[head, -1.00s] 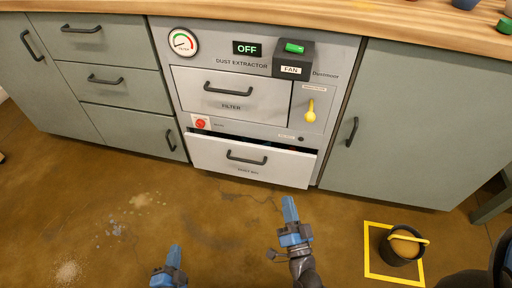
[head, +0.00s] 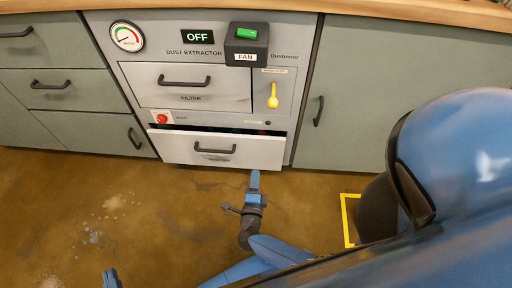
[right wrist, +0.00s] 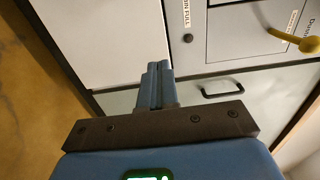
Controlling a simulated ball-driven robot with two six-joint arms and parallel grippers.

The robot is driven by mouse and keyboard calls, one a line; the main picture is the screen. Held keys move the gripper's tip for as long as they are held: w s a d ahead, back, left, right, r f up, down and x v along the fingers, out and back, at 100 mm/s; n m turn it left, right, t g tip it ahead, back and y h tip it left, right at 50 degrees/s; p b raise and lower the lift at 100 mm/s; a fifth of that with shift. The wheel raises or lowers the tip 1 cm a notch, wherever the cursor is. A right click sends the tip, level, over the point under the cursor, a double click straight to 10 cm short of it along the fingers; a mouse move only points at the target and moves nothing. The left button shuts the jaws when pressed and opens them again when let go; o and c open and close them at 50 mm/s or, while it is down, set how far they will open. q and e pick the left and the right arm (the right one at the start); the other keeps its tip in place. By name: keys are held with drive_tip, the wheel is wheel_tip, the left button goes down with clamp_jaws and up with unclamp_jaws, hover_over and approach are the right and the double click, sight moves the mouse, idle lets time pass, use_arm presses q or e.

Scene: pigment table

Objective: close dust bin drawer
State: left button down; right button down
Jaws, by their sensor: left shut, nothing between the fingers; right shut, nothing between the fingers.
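The dust bin drawer (head: 265,153) is the pale grey lowest front of the dust extractor, with a dark handle (head: 214,148). It stands partly pulled out, with a dark gap along its top edge. My right gripper (head: 254,180) is shut and empty, pointing at the drawer front just below its right part; I cannot tell if it touches. In the right wrist view its fingers (right wrist: 158,85) are together, with the pale drawer front (right wrist: 105,40) beyond. My left gripper (head: 111,279) is at the bottom left, low over the floor, shut and empty, mostly cut off by the frame.
The filter drawer (head: 222,93) above is shut. The extractor display (head: 197,37) reads OFF. Green-grey cabinets flank it, with a door (head: 355,80) at right. A yellow floor square (head: 346,222) shows partly behind my own arm. The floor before the drawer is open.

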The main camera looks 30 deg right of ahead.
sight(259, 140)
drive_tip(key=b+x, duration=0.4)
drive_tip(key=x, duration=0.8)
drive_tip(key=shift+d+b, duration=0.1)
drive_tip(key=shift+b, duration=0.2)
drive_tip(key=shift+w+d, duration=0.15)
drive_tip(key=shift+w, duration=0.15)
drive_tip(key=x, duration=0.4)
drive_tip(key=shift+w+d+r+b, duration=0.1)
drive_tip(key=shift+w+d+b, duration=0.2)
drive_tip(key=shift+b, duration=0.1)
drive_tip(key=shift+a+r, duration=0.1)
drive_tip(key=shift+r, duration=0.05)
drive_tip(key=shift+s, duration=0.1)
